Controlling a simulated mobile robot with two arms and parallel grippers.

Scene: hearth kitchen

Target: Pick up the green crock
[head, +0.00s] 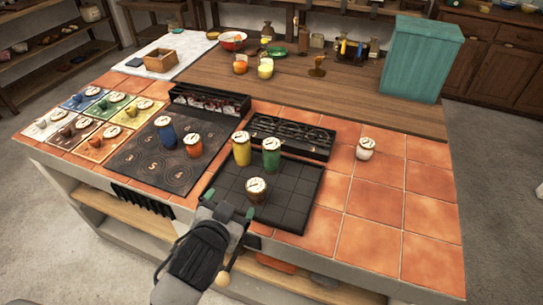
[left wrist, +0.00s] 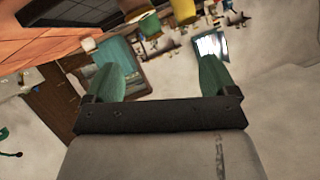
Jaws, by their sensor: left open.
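The green crock (head: 272,157) stands upright with a pale lid on the black gridded mat (head: 290,204), near its back edge. A yellow crock (head: 241,152) stands just left of it, and a brown crock (head: 256,194) stands in front. My left gripper (head: 229,205) is open and empty at the mat's front edge, nearer to me than these crocks. In the left wrist view, its two green fingers (left wrist: 160,78) are spread with nothing between them. A green crock (left wrist: 150,27) shows beyond them near the top. My right gripper is not in view.
A white crock (head: 366,150) stands on the tiles to the right. A black rack (head: 290,137) lies behind the mat. Blue and orange crocks stand on the dark board (head: 150,165) at left. The right-hand tiles (head: 400,205) are mostly clear. A teal box (head: 421,62) stands behind.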

